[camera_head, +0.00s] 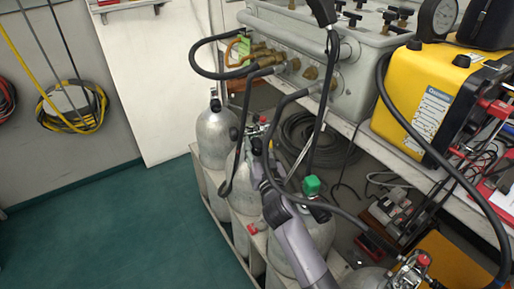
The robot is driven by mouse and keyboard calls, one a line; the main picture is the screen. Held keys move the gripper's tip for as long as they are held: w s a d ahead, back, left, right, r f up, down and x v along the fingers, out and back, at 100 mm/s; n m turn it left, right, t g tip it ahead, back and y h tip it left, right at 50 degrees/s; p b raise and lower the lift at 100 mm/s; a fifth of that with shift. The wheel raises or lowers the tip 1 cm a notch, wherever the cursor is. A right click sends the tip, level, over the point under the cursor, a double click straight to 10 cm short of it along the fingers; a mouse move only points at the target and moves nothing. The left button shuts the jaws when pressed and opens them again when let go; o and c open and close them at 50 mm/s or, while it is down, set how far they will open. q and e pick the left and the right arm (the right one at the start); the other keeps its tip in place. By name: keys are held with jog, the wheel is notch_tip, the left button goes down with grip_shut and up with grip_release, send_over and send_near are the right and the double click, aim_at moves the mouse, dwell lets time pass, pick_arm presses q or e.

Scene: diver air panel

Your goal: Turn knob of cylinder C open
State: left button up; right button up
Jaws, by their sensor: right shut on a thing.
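Several grey gas cylinders stand in a row in a rack; I cannot read which one is cylinder C. The far cylinder (214,137) stands upright at the left. A middle cylinder (243,197) has a valve with red parts (262,122) at its top. A nearer cylinder (313,238) carries a green knob (312,185). My right arm comes up from the bottom across the nearer cylinder. My right gripper (262,160) is shut at the middle cylinder's valve, apparently on its knob; the fingertips and the knob are mostly hidden. My left gripper is out of view.
Black hoses (299,95) run from the grey panel box (350,65) down among the valves, close to my right gripper. A yellow case (420,95) stands on the shelf at the right. Another valve with red parts (414,268) is at the bottom right. The green floor (110,235) is clear.

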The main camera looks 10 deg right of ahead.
jog(key=o, duration=1.2)
